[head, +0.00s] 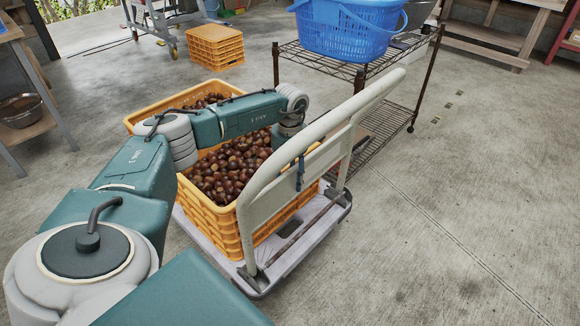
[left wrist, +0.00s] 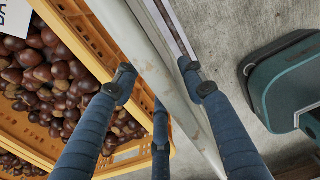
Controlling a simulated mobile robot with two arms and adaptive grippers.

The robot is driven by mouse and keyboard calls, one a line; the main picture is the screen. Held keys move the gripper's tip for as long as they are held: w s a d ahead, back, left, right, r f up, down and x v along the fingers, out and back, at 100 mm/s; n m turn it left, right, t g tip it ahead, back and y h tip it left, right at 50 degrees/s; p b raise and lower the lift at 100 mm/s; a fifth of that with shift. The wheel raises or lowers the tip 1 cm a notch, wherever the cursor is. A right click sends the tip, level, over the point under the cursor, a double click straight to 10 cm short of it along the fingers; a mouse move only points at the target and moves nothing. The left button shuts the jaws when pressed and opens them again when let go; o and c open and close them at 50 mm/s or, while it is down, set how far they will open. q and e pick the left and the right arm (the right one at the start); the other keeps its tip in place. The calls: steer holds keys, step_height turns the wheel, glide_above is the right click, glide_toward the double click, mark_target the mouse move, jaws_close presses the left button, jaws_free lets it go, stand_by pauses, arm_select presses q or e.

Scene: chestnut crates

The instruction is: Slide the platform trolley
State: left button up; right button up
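The platform trolley stands in the middle of the head view, with a pale flat deck (head: 291,262) and a cream tubular handle (head: 262,180) rising at its near right side. Yellow crates (head: 212,223) of chestnuts (head: 228,172) sit on it. My left arm reaches over the crates to the handle. My left gripper (left wrist: 156,74) shows in the left wrist view with its blue fingers on both sides of the cream handle tube (left wrist: 150,50), close against it, apparently shut on it. In the head view the handle hides most of that gripper. My right gripper is not in view.
A wire shelf rack (head: 322,58) with a blue basket (head: 350,28) stands just behind the trolley. Stacked yellow crates (head: 215,46) lie farther back. A table (head: 38,125) with a metal bowl (head: 20,108) is at left. The concrete floor at right is clear.

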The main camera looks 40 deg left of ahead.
arm_select(q)
step_height(320, 180, up, 7)
steer(key=shift+r, duration=0.15)
stand_by(0.5)
